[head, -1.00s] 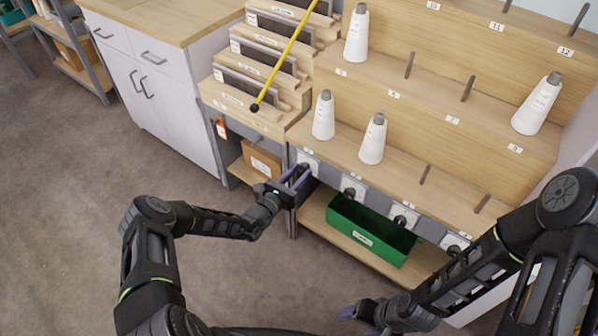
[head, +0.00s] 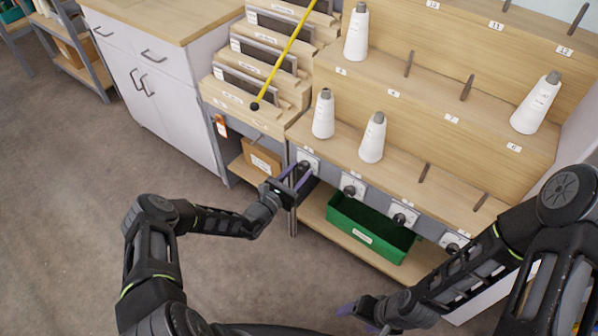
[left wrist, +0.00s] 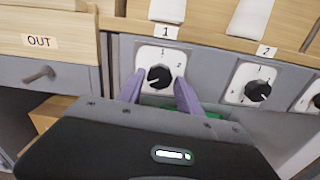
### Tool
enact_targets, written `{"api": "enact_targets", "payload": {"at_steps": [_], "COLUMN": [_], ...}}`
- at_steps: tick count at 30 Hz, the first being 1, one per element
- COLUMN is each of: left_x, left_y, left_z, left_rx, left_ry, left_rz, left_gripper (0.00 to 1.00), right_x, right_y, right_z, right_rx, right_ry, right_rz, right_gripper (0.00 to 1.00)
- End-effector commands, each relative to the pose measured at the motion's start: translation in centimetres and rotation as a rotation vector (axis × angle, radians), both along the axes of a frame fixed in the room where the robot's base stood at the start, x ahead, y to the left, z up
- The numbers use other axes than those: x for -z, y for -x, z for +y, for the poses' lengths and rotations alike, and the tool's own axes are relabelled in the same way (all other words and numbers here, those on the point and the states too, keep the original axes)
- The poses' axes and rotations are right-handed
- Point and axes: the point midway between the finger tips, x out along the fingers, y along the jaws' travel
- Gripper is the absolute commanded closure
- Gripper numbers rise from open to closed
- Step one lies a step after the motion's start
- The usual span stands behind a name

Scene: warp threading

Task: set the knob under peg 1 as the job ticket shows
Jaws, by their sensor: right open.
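The knob under peg 1 (left wrist: 158,76) is black on a white dial plate marked with numbers, below the label 1. Its white pointer line appears to point to the lower left. My left gripper (left wrist: 158,88) is open, with one purple finger on each side of the knob and gaps showing between. In the head view my left gripper (head: 298,178) is at the shelf front and partly covers this dial. My right gripper (head: 358,312) is open and empty at the bottom, away from the shelf. I cannot make out a readable job ticket.
More knobs, such as the one under peg 2 (left wrist: 258,91), run along the grey rail. White cones (head: 323,115) stand on pegs above. A green bin (head: 372,228) sits on the lower shelf. A yellow rod (head: 284,60) leans over the stepped racks at left.

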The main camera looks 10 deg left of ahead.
Motion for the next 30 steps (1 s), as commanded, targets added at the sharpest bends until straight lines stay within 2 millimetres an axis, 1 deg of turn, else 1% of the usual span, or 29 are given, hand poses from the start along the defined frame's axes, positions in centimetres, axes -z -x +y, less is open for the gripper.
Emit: {"api": "enact_targets", "payload": {"at_steps": [1, 4, 5, 12, 16, 20, 27, 30], "left_x": [0.0, -0.1, -0.1, -0.1, -0.1, -0.1, -0.1, -0.1], "left_y": [0.0, 0.0, 0.0, 0.0, 0.6, 2.1, 5.8, 6.8], "left_z": [0.0, 0.0, 0.0, 0.1, 0.4, 1.0, 2.5, 2.8], "left_rx": [0.0, -0.001, -0.001, -0.002, -0.002, -0.003, -0.003, -0.002], "left_ry": [0.0, 0.002, 0.002, 0.002, 0.002, 0.004, 0.003, 0.002], "left_rz": [-0.001, -0.002, -0.002, -0.003, -0.002, 0.0, 0.0, 0.0], "left_gripper": [0.53, 0.45, 0.44, 0.44, 0.44, 0.44, 0.44, 0.44], "right_x": [0.0, 0.0, 0.0, 0.0, 0.0, -0.1, 0.0, 0.0], "right_y": [0.0, 0.0, 0.0, 0.0, 0.0, 0.0, 0.0, 0.0], "right_z": [0.0, 0.0, 0.0, 0.0, 0.0, 0.0, 0.0, 0.0], "right_rx": [0.0, 0.0, 0.0, 0.0, 0.0, 0.0, 0.0, 0.0], "right_ry": [0.0, 0.0, 0.0, 0.0, 0.0, 0.0, 0.0, 0.0], "right_rz": [0.0, 0.0, 0.0, 0.0, 0.0, 0.0, 0.0, 0.0], "right_gripper": [0.28, 0.28, 0.28, 0.28, 0.28, 0.28, 0.28, 0.28]}}
